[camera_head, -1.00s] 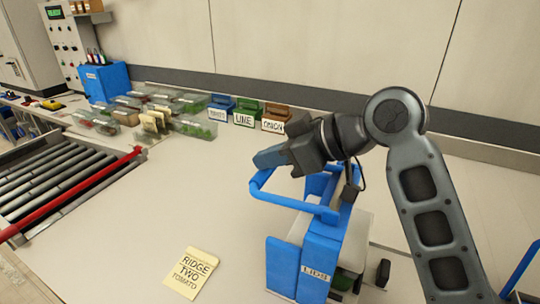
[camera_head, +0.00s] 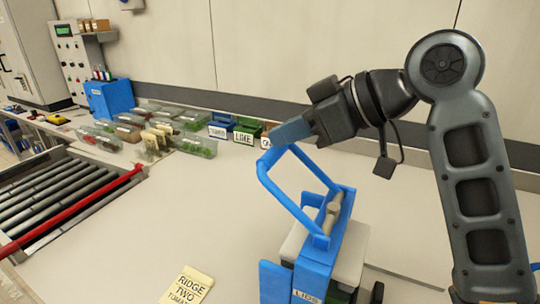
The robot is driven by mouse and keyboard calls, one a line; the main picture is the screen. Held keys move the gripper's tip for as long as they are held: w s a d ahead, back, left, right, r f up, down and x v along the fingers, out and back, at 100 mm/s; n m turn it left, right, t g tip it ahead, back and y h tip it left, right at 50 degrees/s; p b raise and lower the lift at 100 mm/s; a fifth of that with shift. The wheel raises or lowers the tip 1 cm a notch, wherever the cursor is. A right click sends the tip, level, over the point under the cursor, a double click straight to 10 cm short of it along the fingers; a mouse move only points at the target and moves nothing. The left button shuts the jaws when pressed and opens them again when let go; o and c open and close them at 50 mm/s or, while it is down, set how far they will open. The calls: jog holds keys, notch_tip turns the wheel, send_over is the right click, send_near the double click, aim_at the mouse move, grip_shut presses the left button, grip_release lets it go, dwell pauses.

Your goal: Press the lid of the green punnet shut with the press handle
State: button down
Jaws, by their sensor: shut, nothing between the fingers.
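The blue lid press (camera_head: 335,235), marked LIDS, stands at the bottom middle in the head view. Its blue U-shaped handle (camera_head: 285,202) is tilted up toward the left. My gripper (camera_head: 276,138) is shut, with its tip at the handle's upper crossbar; I cannot tell whether they touch. A little green (camera_head: 336,295) shows low under the press's pale plate, probably the green punnet. Its lid is hidden by the press.
A paper note (camera_head: 187,285) reading RIDGE TWO TOMATO lies left of the press. Labelled bins (camera_head: 245,134) and several clear punnets (camera_head: 195,146) stand at the back. A roller conveyor (camera_head: 55,195) with a red rail is at left. The middle table is clear.

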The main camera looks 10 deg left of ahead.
jog(key=shift+s+d+r, duration=0.15)
jog(key=shift+d+r, duration=0.15)
jog(key=shift+r, duration=0.2)
jog(key=shift+s+d+r, duration=0.1)
jog(key=shift+d+r, duration=0.15)
jog(key=shift+r, duration=0.2)
dwell(0.5)
